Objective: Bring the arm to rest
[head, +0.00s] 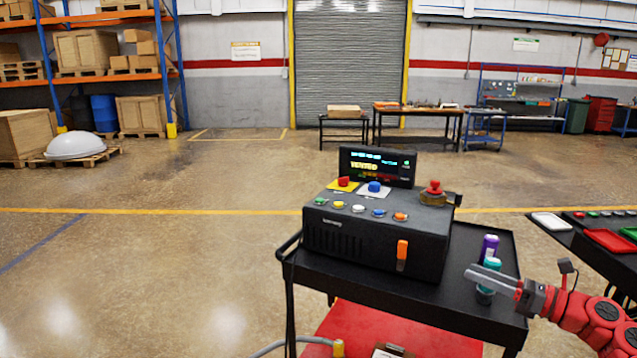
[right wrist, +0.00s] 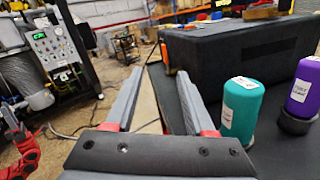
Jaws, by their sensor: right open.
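My right arm (head: 590,318) comes in from the right edge in the head view. Its gripper (head: 471,272) is over the right end of the black cart, near the teal bottle (head: 488,284) and the purple bottle (head: 489,246). In the right wrist view the gripper (right wrist: 154,74) has its two grey fingers apart with nothing between them. The teal bottle (right wrist: 241,108) and the purple bottle (right wrist: 304,88) stand to the right of the fingers there. My left gripper is not in view.
A black control box (head: 375,235) with coloured buttons and a screen (head: 376,166) stands on the cart (head: 455,305). A dark table (head: 575,238) with a red tray (head: 608,240) is at right. A panelled machine (right wrist: 55,48) shows at left in the wrist view.

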